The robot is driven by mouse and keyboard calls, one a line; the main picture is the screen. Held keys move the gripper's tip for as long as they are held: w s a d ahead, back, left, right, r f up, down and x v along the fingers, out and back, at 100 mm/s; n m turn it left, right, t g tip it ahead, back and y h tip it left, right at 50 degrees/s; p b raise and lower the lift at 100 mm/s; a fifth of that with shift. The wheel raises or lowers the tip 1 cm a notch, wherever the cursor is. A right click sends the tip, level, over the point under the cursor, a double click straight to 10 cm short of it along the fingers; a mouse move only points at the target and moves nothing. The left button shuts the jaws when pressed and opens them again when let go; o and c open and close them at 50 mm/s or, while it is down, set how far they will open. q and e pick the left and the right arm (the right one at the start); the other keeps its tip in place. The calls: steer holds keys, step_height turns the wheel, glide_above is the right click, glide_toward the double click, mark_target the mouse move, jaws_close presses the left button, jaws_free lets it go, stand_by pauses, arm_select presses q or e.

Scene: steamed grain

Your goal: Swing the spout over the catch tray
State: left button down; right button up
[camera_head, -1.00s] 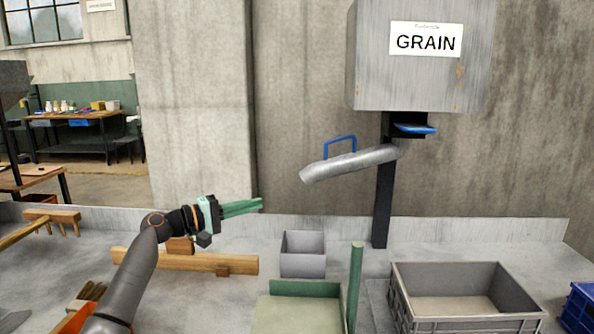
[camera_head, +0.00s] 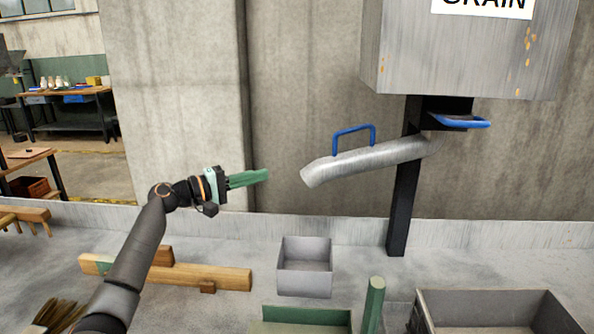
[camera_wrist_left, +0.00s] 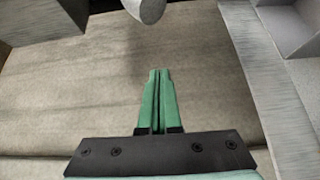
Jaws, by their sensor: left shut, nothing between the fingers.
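The grey metal spout (camera_head: 370,160) slopes down to the left from under the grain hopper (camera_head: 455,60). A blue handle (camera_head: 354,132) stands on top of it. My left gripper (camera_head: 264,175), with green fingers, points right, short of the spout's open lower end and apart from it. Its fingers are shut and empty, as the left wrist view (camera_wrist_left: 160,75) also shows. A rounded grey end, likely the spout (camera_wrist_left: 147,8), shows at that view's top edge. A small grey open bin (camera_head: 305,283) stands below; I cannot tell whether it is the catch tray. My right gripper is out of view.
A green tray (camera_head: 305,328) and a green post (camera_head: 373,300) stand at the front. A larger grey crate (camera_head: 495,298) is at the lower right. A black post (camera_head: 402,205) stands below the hopper. A wooden beam (camera_head: 205,277) lies at the left. A blue lever (camera_head: 465,121) sits under the hopper.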

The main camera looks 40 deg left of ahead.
arm_select(q)
steer(key=shift+s+d, duration=0.1)
steer(key=w+d+p, duration=0.1)
steer(key=w+d, duration=0.4)
steer(key=w, duration=0.2)
steer(key=shift+w+d, duration=0.25)
steer(key=shift+d, duration=0.15)
stand_by(0.7)
steer(key=shift+p, duration=0.35)
